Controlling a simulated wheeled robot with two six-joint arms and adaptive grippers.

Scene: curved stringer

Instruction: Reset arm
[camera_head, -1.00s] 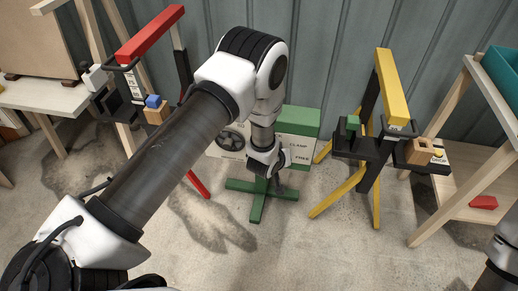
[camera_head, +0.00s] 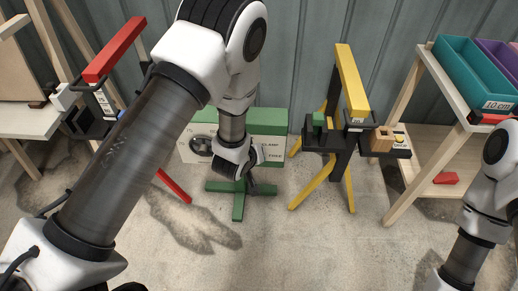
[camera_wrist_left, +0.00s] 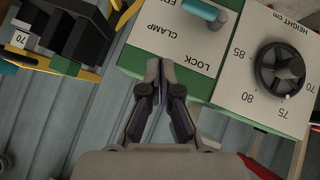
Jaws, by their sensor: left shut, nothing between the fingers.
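My left arm reaches across the head view from the left. Its gripper (camera_head: 250,186) hangs in front of the green and white box with the dial, above a green cross-shaped base (camera_head: 238,209). In the left wrist view the fingers (camera_wrist_left: 162,70) are shut and empty, over the edge of the panel marked CLAMP and LOCK (camera_wrist_left: 185,42). I cannot tell whether they touch it. My right arm shows at the right edge of the head view; its gripper is not visible.
The black dial knob (camera_wrist_left: 280,67) and a teal handle (camera_wrist_left: 205,11) are near the left fingers. A red stand (camera_head: 116,47) is left and a yellow stand (camera_head: 350,80) right. A wooden shelf holds a teal bin (camera_head: 470,75). Concrete floor is open in front.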

